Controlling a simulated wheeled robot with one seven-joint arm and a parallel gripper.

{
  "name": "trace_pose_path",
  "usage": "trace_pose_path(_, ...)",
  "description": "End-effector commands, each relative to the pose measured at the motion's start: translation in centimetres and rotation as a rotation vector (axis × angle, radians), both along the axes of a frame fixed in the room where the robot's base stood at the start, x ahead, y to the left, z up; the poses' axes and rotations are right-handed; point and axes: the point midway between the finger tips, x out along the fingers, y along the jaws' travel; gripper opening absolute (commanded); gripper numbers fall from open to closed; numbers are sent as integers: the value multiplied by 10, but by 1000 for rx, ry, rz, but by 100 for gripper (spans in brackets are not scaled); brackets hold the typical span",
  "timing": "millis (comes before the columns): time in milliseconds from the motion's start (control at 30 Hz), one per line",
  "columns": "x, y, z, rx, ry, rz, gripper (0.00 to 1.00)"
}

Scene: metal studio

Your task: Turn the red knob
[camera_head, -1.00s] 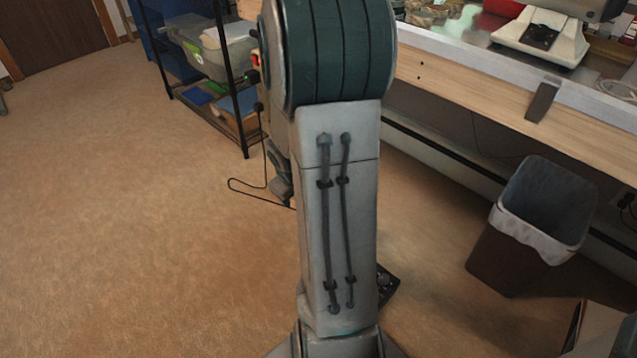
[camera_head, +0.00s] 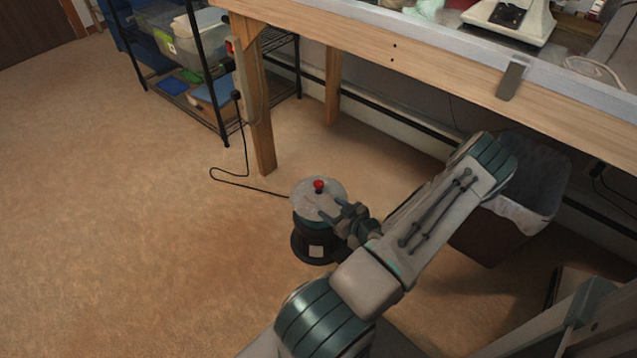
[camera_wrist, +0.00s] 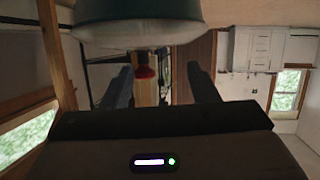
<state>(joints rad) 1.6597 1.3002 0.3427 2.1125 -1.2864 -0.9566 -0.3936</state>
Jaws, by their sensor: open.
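The red knob (camera_head: 319,186) stands up from the pale round top of a dark green drum (camera_head: 305,222) on the carpet. My gripper (camera_head: 332,208) reaches in from the right, low over the near right part of the pale top, with its fingers apart. In the wrist view, which is upside down, the red knob (camera_wrist: 143,73) shows between the two fingers, nearer the left one. The drum (camera_wrist: 140,22) fills the top of that view. The knob looks clear of both fingers, but its depth relative to the fingertips is hard to tell.
A black cord (camera_head: 246,150) runs from a wooden table leg (camera_head: 259,115) to the drum. A workbench (camera_head: 440,62) crosses behind. A bin (camera_head: 522,215) stands right, partly behind my arm. A wire shelf (camera_head: 205,70) stands back left. Carpet at left is clear.

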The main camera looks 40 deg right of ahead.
Motion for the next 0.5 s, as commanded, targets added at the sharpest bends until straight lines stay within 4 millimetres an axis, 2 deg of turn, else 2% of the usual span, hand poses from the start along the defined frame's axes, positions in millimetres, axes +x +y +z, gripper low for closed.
trace_pose_path(100, -16, -2, 1, 10, -159, -76, 54)
trace_pose_path(300, -32, -4, 9, 0, -314, -150, 54)
trace_pose_path(400, -31, -5, 10, -4, -339, -161, 54)
trace_pose_path(500, -23, -7, 9, -6, -344, -161, 54)
